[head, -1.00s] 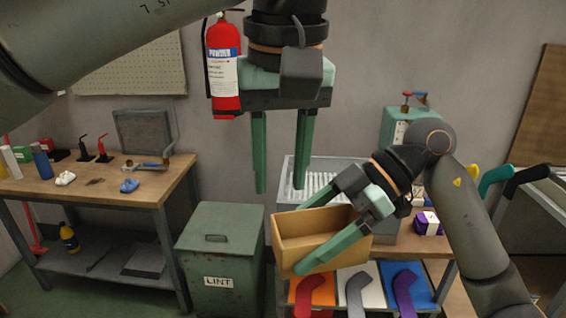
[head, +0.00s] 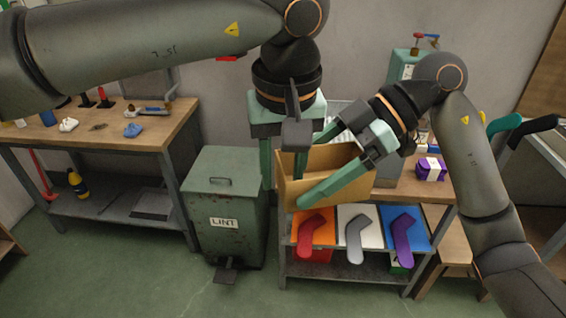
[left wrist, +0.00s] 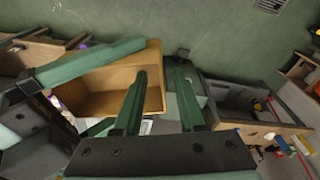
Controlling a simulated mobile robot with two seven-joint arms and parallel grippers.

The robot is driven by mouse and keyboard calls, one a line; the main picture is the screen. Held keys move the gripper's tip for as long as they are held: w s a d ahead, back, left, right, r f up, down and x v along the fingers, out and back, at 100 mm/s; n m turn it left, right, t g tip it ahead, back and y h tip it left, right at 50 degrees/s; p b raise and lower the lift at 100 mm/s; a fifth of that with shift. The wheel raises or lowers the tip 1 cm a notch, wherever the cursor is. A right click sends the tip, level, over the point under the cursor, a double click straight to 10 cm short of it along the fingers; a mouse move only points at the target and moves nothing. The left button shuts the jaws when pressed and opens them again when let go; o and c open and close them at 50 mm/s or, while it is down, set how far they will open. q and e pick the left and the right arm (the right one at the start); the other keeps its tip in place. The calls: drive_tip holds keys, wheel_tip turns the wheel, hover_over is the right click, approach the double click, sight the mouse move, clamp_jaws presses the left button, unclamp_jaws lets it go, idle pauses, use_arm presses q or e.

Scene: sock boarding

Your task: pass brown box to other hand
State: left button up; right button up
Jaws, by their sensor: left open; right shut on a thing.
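The brown box (head: 335,158), open at the top, is held in the air in front of the low table in the head view. My right gripper (head: 311,172) is shut on it, with a finger along each long side. My left gripper (head: 283,178) is open and points down at the box's left end. In the left wrist view, the box's end wall (left wrist: 154,76) appears between the two fingers of my left gripper (left wrist: 160,76), one on the inner side and one outside. I cannot tell whether they touch it.
The green LINT bin (head: 223,200) stands just left of the box. Below the box, the low table holds orange, white and blue panels with sock shapes (head: 356,235). A workbench (head: 130,135) is at the left. The floor in front is clear.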

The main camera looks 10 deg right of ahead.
use_arm(q)
drive_tip(key=shift+c, duration=0.2)
clamp_jaws()
drive_tip(key=shift+d, duration=0.1)
use_arm(e)
drive_tip(key=shift+a, duration=0.1)
drive_tip(key=o, duration=1)
